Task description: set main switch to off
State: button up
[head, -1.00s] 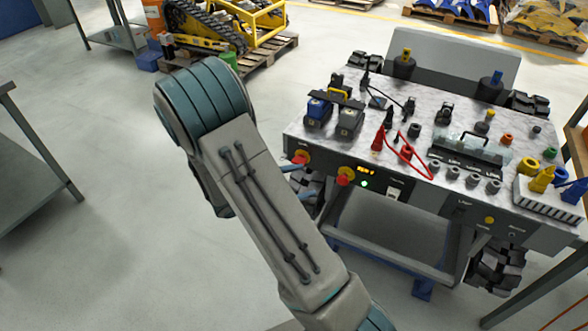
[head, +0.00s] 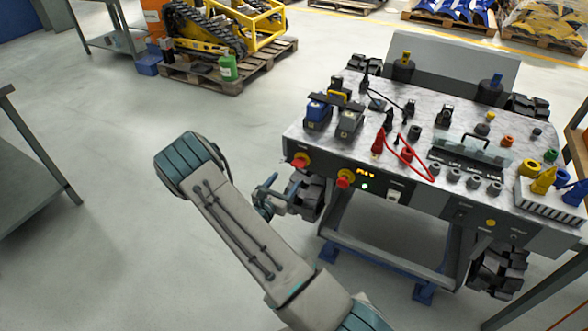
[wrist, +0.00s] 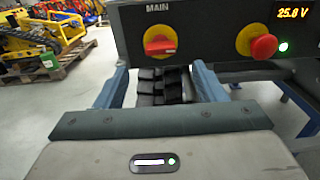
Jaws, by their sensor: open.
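The main switch is a red handle on a yellow round plate, on the front panel's left end in the head view (head: 299,160). In the wrist view the main switch (wrist: 160,41) sits under the label MAIN, its red handle lying about horizontal. My gripper (head: 270,196) is open and empty, in front of the panel and lower left of the switch in the head view. In the wrist view my gripper (wrist: 158,84) shows its two blue fingers below the switch, one to each side, apart from it.
A red mushroom button on yellow (wrist: 262,42) is right of the switch, beside a green lamp and a display reading about 25 V. The carrier's top (head: 460,130) bears connectors, batteries and a red cable. A black tracked wheel (wrist: 160,86) shows beneath the switch. Open floor lies left.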

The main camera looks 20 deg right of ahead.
aim_at(296, 166)
jog(key=x, duration=0.7)
jog(key=shift+d, duration=0.1)
jog(key=c, duration=1)
